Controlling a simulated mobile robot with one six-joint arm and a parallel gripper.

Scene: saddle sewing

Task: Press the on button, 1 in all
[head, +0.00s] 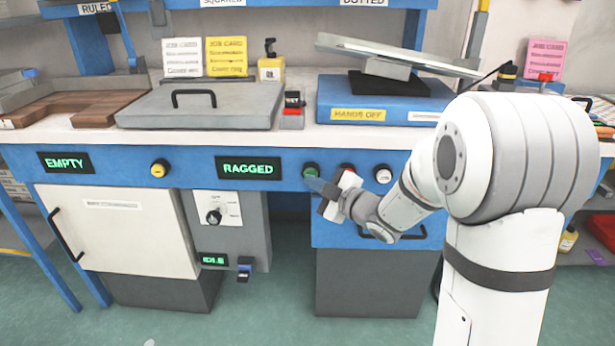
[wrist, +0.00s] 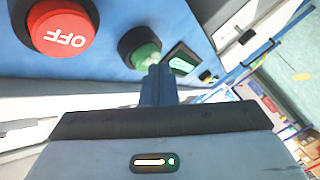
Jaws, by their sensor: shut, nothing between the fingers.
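The green button (head: 311,170) sits on the blue front panel, right of the RAGGED display. It also shows in the wrist view (wrist: 146,55), in a dark collar, with its lettering not readable. My gripper (head: 314,184) is shut and empty, with its tips just below and in front of the green button. In the wrist view the closed fingers (wrist: 158,75) overlap the button's lower right edge. I cannot tell whether they touch it. The red OFF button (wrist: 62,28) is beside it and is partly hidden behind my gripper in the head view.
A white button (head: 383,174) and a yellow knob (head: 159,169) are on the same panel. The displays read RAGGED (head: 248,169), EMPTY (head: 66,162) and IDLE (head: 214,260). A blue HANDS OFF base (head: 380,98) stands on the bench above. A drawer handle is below my gripper.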

